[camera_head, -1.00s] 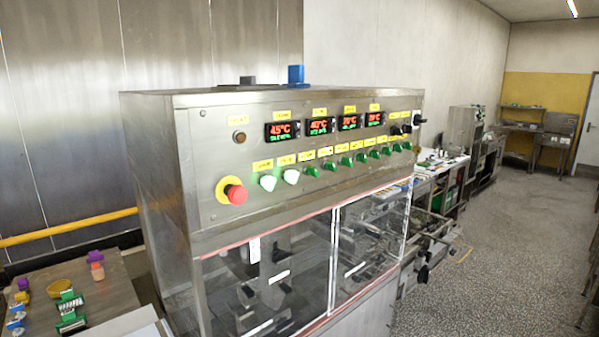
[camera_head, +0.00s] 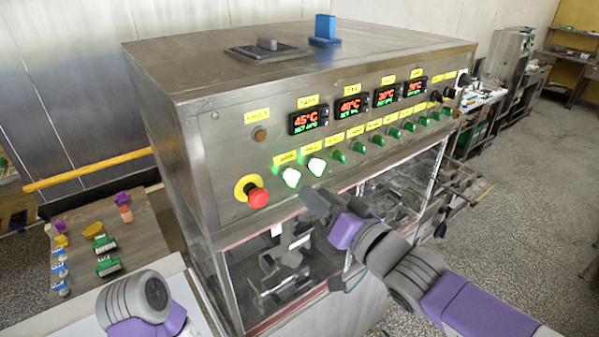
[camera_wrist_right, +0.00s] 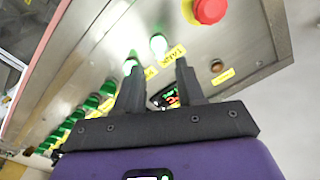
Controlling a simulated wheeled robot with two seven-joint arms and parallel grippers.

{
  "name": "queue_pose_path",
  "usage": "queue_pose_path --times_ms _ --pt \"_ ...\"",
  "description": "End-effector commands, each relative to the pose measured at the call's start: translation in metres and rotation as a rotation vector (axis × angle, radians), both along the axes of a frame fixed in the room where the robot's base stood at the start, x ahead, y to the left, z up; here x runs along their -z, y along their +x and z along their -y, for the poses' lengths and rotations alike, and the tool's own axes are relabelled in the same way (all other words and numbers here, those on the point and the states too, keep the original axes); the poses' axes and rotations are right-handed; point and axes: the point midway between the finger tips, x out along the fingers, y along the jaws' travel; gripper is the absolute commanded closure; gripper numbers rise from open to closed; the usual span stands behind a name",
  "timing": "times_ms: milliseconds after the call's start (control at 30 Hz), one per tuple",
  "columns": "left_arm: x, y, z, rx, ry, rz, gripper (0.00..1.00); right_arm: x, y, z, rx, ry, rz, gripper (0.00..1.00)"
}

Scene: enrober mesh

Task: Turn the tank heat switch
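The machine's control panel (camera_head: 225,165) carries a row of switches under yellow labels too small to read, so I cannot tell which one is the tank heat switch. Two switches at the left glow whitish green, the first (camera_head: 291,177) and the second (camera_head: 317,165); several darker green switches (camera_head: 377,139) continue right. My right gripper (camera_head: 312,200) is just below and in front of the lit pair, apart from the panel. In the right wrist view its fingers (camera_wrist_right: 160,80) are spread and empty, with the lit switches (camera_wrist_right: 158,44) beyond. My left arm shows at the bottom left, its gripper out of view.
A red emergency button (camera_head: 258,197) on a yellow ring sticks out left of the lit switches. Red displays (camera_head: 308,121) sit above the row. Clear enclosure panels (camera_head: 270,270) lie below. A side table (camera_head: 150,225) with small coloured items stands at left.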

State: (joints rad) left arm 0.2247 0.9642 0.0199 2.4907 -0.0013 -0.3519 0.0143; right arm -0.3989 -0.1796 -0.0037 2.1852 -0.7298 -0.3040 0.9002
Motion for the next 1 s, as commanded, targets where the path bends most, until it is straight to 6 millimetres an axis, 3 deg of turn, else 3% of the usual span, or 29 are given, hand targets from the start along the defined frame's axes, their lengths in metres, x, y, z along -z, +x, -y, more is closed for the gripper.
queue_pose_path --times_ms 400,800,1000 --pt "-0.001 0.0 0.0 0.0 0.0 0.0 0.62 0.002 0.046 -0.033 0.0 -0.001 -0.002 0.62" --pt "-0.001 0.0 0.0 0.0 0.0 0.0 0.62 0.002 0.052 -0.037 0.002 -0.001 -0.003 0.62" --pt "-0.001 0.0 0.0 0.0 0.0 0.0 0.62 0.002 0.052 -0.037 0.002 -0.001 -0.003 0.91"
